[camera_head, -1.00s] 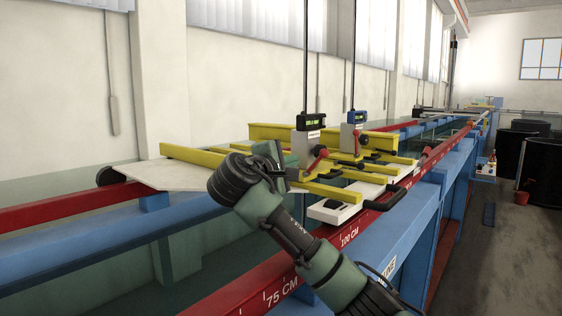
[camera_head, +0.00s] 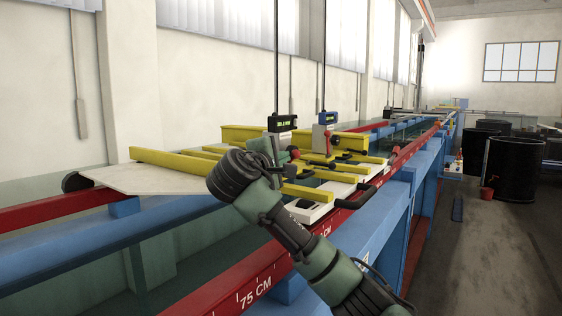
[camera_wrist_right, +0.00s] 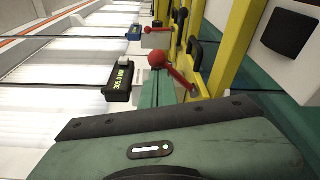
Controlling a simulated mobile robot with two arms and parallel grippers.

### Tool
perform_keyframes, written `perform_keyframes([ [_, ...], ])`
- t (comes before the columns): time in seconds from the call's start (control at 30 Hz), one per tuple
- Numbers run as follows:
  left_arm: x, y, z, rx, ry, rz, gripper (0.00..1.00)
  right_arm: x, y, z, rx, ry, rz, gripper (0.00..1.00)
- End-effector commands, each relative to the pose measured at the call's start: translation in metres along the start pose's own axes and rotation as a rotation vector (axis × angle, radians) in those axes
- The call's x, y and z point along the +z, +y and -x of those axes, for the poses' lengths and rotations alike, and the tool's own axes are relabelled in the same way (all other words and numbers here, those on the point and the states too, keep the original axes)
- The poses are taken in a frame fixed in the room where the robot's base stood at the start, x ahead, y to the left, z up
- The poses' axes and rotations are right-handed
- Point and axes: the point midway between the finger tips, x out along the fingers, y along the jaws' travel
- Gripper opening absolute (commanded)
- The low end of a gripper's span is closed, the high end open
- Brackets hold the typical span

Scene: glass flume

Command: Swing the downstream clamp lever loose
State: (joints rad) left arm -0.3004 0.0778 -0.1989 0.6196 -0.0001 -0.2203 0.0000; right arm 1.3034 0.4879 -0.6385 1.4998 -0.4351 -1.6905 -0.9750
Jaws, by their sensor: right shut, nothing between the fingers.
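Two gauge carriages with red-knobbed clamp levers sit on yellow rails across the flume. The near lever (camera_head: 296,153) is beside the gauge with the green display; its red ball knob and arm show large in the right wrist view (camera_wrist_right: 158,59). The far lever (camera_head: 333,140) is beside the blue gauge, and also in the right wrist view (camera_wrist_right: 151,30). The frames do not label which one is downstream. My right gripper (camera_head: 280,150) is shut and empty, close to the near lever; its green fingers (camera_wrist_right: 157,91) lie beside the knob. I cannot tell whether they touch. My left gripper is out of view.
A near gauge display (camera_head: 282,123) and a far blue gauge (camera_head: 327,117) stand on thin vertical rods. Yellow rails (camera_head: 190,165), black handles (camera_head: 357,197) and a pale plate (camera_head: 135,179) surround the arm.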

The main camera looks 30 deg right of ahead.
Motion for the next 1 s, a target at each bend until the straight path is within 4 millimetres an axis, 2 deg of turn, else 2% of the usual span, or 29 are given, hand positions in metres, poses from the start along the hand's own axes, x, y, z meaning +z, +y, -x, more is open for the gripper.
perform_keyframes([
  [0.03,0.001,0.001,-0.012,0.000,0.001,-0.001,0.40,-0.001,-0.007,0.000,0.008,0.001,-0.032,0.00],
  [0.2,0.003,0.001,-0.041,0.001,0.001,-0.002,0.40,0.001,-0.016,0.001,0.049,0.002,-0.207,0.00],
  [0.4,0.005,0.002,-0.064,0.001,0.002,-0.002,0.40,0.007,-0.020,0.002,0.080,0.001,-0.337,0.00],
  [1.0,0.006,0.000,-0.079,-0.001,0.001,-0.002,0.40,0.011,-0.027,0.003,0.079,-0.001,-0.326,0.00],
])
